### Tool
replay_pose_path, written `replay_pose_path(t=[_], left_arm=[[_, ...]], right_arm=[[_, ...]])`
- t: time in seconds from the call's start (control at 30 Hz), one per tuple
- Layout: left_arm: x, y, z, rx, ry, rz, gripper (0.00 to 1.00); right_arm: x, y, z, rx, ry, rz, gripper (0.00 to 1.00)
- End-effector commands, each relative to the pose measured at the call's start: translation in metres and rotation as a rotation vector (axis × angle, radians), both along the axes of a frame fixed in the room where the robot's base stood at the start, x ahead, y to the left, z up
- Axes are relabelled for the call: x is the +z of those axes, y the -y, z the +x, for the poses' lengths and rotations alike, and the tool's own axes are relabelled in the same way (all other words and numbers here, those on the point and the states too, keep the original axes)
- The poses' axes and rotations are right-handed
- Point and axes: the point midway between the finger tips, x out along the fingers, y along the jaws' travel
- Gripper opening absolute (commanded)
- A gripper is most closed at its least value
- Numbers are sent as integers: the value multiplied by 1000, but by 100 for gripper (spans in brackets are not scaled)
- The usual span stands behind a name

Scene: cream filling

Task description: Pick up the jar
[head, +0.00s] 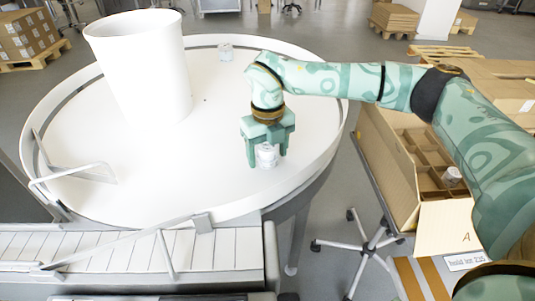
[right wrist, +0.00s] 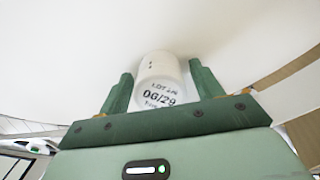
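A small white jar (head: 266,156) stands on the round white table (head: 215,185), near its right front side. My right gripper (head: 267,151) points down over it with one finger on each side. In the right wrist view the jar (right wrist: 158,82) shows printed lettering with "06/29" and sits between the two green fingers (right wrist: 162,88). The fingers look apart, with a narrow gap beside the jar, so the gripper is open around it. My left gripper is not in view.
A large white cylinder (head: 143,70) rises at the table's left. A raised rim (head: 333,130) edges the table. An open divided carton (head: 390,165) at the right holds a jar (head: 451,177). A conveyor (head: 120,250) lies in front.

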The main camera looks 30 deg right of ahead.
Motion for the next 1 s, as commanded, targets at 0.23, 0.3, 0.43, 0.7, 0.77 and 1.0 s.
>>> replay_pose_path(t=[0.23, 0.3, 0.43, 0.7, 0.77, 1.0], left_arm=[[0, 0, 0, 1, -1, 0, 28], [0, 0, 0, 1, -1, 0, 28], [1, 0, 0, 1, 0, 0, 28], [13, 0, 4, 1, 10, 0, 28], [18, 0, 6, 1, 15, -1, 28], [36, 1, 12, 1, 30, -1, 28]], right_arm=[[0, 0, 0, 0, 0, 0, 22], [0, 0, 0, 0, 0, 0, 22], [1, 0, 0, 0, 0, 0, 22], [32, 0, 0, -2, 5, 0, 22], [44, 6, 1, -5, 5, 0, 22], [101, 53, 6, -6, 6, 1, 22]])
